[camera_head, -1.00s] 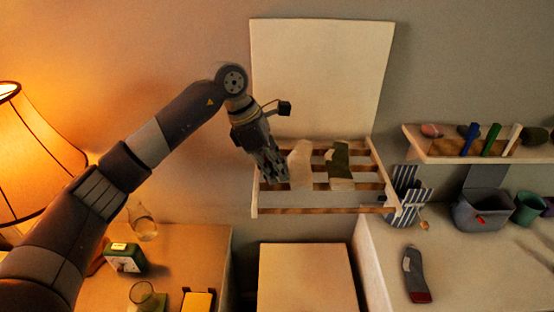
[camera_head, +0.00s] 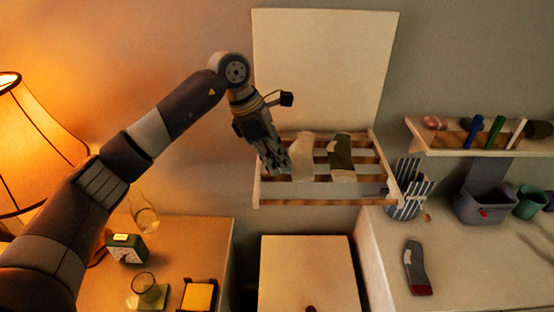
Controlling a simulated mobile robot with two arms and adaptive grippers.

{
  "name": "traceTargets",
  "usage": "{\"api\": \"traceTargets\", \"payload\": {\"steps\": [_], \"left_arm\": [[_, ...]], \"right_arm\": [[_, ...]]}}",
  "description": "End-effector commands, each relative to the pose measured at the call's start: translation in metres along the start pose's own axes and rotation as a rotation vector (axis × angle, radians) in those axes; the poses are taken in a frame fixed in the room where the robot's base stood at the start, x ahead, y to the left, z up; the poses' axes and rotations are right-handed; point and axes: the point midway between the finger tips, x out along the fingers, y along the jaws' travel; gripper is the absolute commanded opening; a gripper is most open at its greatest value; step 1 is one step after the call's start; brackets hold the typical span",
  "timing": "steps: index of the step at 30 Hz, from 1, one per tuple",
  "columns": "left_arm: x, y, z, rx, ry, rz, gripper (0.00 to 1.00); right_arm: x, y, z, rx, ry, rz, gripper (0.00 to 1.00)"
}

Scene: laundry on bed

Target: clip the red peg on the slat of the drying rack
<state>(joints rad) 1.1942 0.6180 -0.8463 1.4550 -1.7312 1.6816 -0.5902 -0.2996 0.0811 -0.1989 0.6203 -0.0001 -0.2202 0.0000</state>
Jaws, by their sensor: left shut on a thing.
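The drying rack (camera_head: 325,202) is a light wooden frame with slats, fixed to the wall below a pale panel. My left gripper (camera_head: 278,167) points down at the left part of the rack, in front of its slats. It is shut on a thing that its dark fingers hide. I cannot make out a red peg there, nor whether the fingers touch a slat. A cream sock (camera_head: 302,157) hangs on the rack just right of the gripper, and a dark green sock (camera_head: 341,158) hangs further right. My right gripper is out of view.
A small red thing (camera_head: 484,213) shows on the grey bin (camera_head: 478,205). A wall shelf (camera_head: 445,151) holds blue, green and white sticks. A striped container (camera_head: 407,195) stands close to the rack's right end. A lit lamp (camera_head: 35,145) is at left.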

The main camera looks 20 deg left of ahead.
Motion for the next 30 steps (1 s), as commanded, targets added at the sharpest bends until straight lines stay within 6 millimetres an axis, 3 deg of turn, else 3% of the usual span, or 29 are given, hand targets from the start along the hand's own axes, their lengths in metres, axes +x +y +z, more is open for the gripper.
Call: {"api": "traceTargets", "payload": {"steps": [15,30], "left_arm": [[0.007,0.0,-0.003,0.0,0.0,0.0,0.05],[-0.005,0.0,0.002,0.0,0.0,0.0,0.05]], "right_arm": [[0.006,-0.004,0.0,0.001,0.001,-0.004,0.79],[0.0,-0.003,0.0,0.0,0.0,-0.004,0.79]]}}
